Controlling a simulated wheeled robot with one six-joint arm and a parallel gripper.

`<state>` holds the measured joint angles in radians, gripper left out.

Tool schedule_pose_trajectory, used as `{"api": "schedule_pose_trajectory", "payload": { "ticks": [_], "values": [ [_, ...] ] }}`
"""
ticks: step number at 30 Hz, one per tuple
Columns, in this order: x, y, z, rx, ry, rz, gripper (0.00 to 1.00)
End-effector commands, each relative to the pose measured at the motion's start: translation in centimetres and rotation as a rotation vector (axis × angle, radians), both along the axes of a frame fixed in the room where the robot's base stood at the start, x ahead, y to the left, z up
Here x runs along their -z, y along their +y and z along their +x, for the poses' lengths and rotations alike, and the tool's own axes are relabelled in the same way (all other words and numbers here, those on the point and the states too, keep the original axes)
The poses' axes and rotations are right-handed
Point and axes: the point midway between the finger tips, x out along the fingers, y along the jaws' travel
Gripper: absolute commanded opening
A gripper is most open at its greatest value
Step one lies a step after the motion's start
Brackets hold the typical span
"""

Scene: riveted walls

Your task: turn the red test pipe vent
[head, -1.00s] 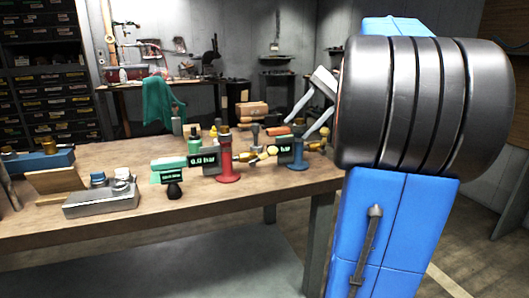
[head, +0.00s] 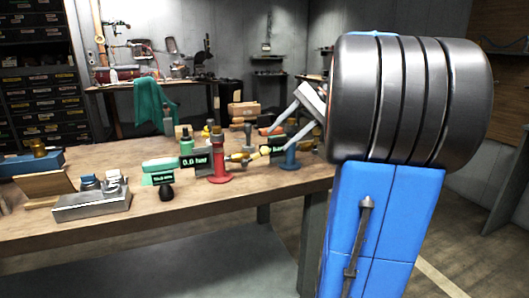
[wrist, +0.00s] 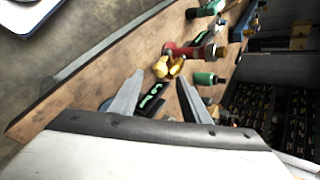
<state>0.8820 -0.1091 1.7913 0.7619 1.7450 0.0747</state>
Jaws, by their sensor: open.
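The red test pipe (head: 218,166) stands upright on the bench on a round red foot, with a brass-coloured top (head: 218,131) and a dark display beside it. Its red body also shows in the wrist view (wrist: 184,50), lying sideways in that picture. A yellow-brass fitting (head: 243,158) sits to its right; in the wrist view it (wrist: 168,66) is just beyond the fingertips. A blue pipe (head: 290,158) stands further right, partly behind my fingers. My gripper (head: 273,138) is open and empty, right of the red pipe and apart from it. Its fingers (wrist: 160,76) show in the wrist view.
A green bottle (head: 186,142) and a teal box with a display (head: 158,172) stand left of the red pipe. A grey metal box (head: 92,204) is at the bench's front left. Several brown blocks (head: 243,110) lie behind.

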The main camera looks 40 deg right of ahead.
Motion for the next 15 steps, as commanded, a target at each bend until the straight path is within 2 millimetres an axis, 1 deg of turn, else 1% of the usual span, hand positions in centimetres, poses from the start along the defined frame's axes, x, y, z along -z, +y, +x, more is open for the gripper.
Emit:
{"api": "schedule_pose_trajectory", "payload": {
  "ticks": [1,6,9,15],
  "values": [
    [0.6,0.7,0.3,-0.004,0.001,0.002,0.43],
    [2.7,2.5,1.4,-0.004,0.001,0.002,0.43],
    [3.7,3.4,1.9,-0.004,0.001,0.002,0.43],
    [5.0,4.5,2.6,-0.002,0.0,0.0,0.43]
  ]
}}
